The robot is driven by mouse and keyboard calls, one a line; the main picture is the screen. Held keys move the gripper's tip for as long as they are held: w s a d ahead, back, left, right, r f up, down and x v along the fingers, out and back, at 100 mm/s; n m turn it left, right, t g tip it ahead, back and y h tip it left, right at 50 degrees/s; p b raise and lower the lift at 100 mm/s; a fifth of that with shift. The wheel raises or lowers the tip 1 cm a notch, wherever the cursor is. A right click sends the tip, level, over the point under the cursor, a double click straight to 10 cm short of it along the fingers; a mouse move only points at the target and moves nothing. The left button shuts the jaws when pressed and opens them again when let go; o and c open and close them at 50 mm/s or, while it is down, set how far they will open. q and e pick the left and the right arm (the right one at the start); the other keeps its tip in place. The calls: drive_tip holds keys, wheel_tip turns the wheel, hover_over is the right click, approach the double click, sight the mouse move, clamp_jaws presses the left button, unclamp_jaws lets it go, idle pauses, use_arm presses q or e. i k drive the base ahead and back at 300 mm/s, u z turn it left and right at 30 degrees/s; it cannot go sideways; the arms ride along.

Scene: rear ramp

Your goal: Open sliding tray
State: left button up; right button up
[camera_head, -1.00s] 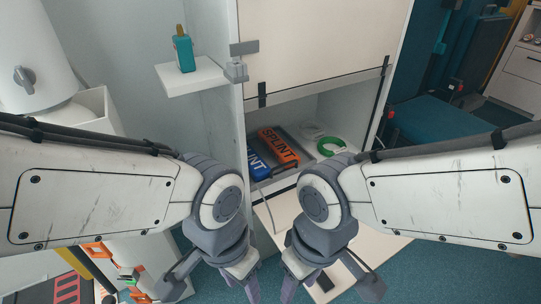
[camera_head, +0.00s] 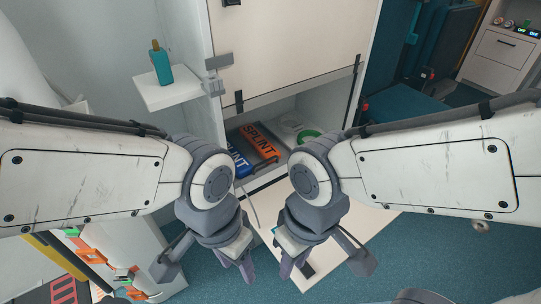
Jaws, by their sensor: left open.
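A pale flat board that looks like the sliding tray (camera_head: 352,228) juts out low from the white cabinet, below its open compartment. A small dark part, perhaps its handle (camera_head: 305,271), shows near the board's front, beside my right gripper. My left gripper (camera_head: 241,268) is open, pointing down at the board's left side with nothing seen in it. My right gripper (camera_head: 288,268) points down in front of the board; its finger gap is hard to make out. Whether either touches the board cannot be told. My arms hide part of the board.
The compartment holds an orange splint pack (camera_head: 262,143), a blue one (camera_head: 238,164) and a green ring (camera_head: 308,136). A small shelf (camera_head: 160,97) with a teal bottle (camera_head: 161,66) is at left. Orange-fronted bins (camera_head: 92,250) stand lower left.

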sight(259, 168)
drive_tip(key=z, duration=2.3)
drive_tip(key=i, duration=0.75)
drive_tip(key=u, duration=2.8)
